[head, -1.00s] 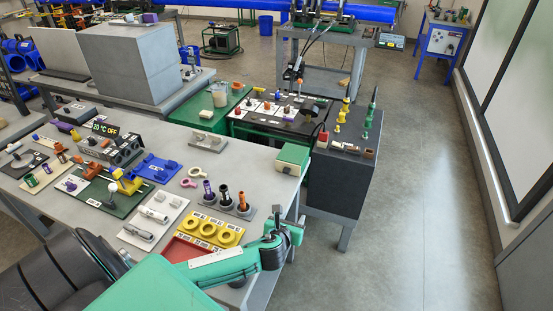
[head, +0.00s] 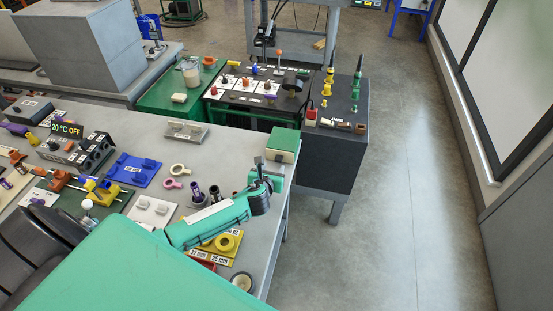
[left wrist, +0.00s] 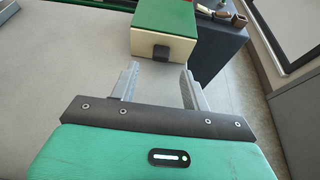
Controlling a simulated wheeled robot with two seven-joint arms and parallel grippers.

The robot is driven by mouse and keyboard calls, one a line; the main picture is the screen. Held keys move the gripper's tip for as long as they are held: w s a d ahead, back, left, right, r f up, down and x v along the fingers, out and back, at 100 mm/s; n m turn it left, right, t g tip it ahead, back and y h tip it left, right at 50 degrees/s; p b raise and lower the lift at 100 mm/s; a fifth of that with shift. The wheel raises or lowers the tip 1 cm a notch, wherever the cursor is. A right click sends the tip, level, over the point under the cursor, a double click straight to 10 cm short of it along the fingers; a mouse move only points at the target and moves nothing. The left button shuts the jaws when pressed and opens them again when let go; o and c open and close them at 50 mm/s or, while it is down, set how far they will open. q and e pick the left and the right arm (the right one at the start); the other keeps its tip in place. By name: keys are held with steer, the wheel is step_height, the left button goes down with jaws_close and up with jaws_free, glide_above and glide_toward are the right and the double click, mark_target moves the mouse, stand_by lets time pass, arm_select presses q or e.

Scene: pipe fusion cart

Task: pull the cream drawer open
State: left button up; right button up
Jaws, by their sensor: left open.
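A small box with a green lid (head: 285,138) stands at the right corner of the grey table. Its cream drawer (left wrist: 178,48) faces my gripper in the left wrist view and looks shut. A dark handle (left wrist: 161,53) sticks out from the drawer front. My left gripper (left wrist: 160,82) is open and empty, its two fingers pointing at the drawer, with the handle just beyond and between the fingertips. In the head view my left gripper (head: 263,167) is close in front of the box and hides part of it. My right gripper is not in view.
A grey bracket (head: 186,132) and a blue tray (head: 134,170) lie on the table left of the box. A dark cabinet (head: 335,155) with colored fittings stands behind and right. Floor on the right is clear.

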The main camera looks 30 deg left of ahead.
mark_target(278, 159)
arm_select(q)
steer(key=x, duration=0.2)
steer(key=shift+w, duration=0.3)
steer(key=x, duration=0.3)
steer(key=shift+w+a+f+p, duration=0.15)
steer(key=shift+w+f+p, duration=0.15)
steer(key=shift+w, duration=0.3)
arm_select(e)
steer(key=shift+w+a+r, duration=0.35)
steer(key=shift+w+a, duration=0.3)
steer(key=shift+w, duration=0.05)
arm_select(q)
jaws_close()
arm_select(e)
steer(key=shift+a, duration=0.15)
